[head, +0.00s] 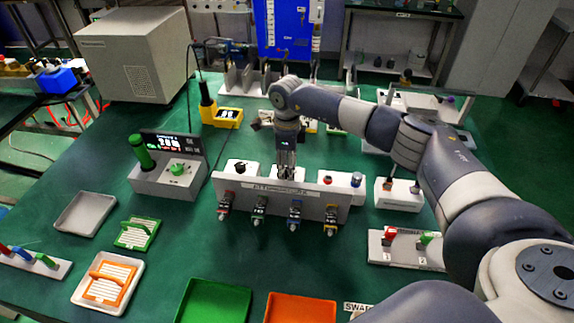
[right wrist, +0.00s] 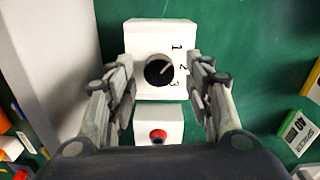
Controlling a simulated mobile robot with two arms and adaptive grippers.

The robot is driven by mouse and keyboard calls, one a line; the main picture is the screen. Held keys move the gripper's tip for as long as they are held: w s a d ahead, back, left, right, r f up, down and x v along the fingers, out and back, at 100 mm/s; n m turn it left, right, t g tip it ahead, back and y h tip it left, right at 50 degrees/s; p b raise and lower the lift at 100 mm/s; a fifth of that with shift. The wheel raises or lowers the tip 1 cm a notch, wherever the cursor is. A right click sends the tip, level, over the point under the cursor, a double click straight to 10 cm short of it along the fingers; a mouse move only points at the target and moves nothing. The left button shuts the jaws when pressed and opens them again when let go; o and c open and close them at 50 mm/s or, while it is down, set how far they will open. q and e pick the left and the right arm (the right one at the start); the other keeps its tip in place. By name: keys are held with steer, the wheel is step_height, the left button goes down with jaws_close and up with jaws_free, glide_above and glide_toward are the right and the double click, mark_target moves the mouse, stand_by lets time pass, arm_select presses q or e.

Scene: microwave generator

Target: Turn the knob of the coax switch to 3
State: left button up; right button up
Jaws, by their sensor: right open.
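The coax switch is a white box (right wrist: 135,35) with a round black knob (right wrist: 155,75) in the right wrist view. The numbers 1, 2 and 3 stand to the right of the knob. The knob's light pointer mark slants up and right, roughly between 1 and 2. My right gripper (right wrist: 165,95) is open, its fingers to the left and right of the switch, apart from the knob. In the head view my right gripper (head: 287,172) points down behind the grey panel and largely hides the switch. My left gripper is not in view.
A white box with a red button (right wrist: 158,136) sits beside the switch. The grey panel (head: 285,190) with several coloured clamps stands in front. Another black-knobbed white box (head: 240,167) is to the left.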

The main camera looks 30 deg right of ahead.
steer(key=shift+f, duration=0.5)
steer(key=c, duration=1)
steer(key=shift+c, duration=0.2)
